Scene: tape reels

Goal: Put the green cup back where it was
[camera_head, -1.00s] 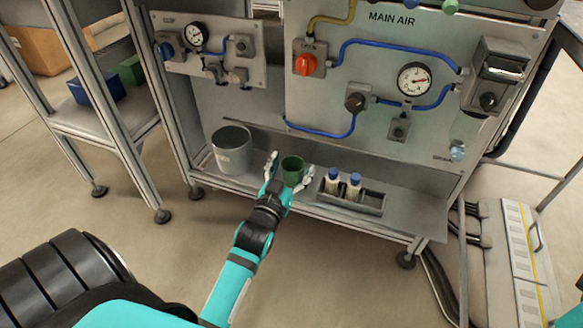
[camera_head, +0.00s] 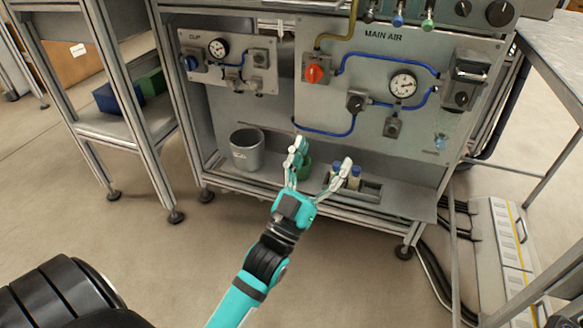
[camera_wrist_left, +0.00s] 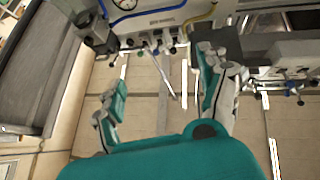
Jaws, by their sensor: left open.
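The green cup (camera_head: 305,171) stands on the low shelf (camera_head: 228,180) of the panel station. It is mostly hidden behind a finger of my left gripper (camera_head: 321,158) in the head view. My left gripper is open, its fingers spread wide, and it is in front of the shelf, nearer to me than the cup. The wrist view shows the open fingers with nothing between them (camera_wrist_left: 160,75); I cannot make out the cup there. My right gripper is not in view.
A grey bin (camera_head: 246,150) stands left of the cup. A grey tray (camera_head: 371,191) with blue-capped bottles (camera_head: 354,178) stands right of it, partly behind my gripper. A panel with blue hoses and a red knob (camera_head: 315,73) rises behind. Floor in front is clear.

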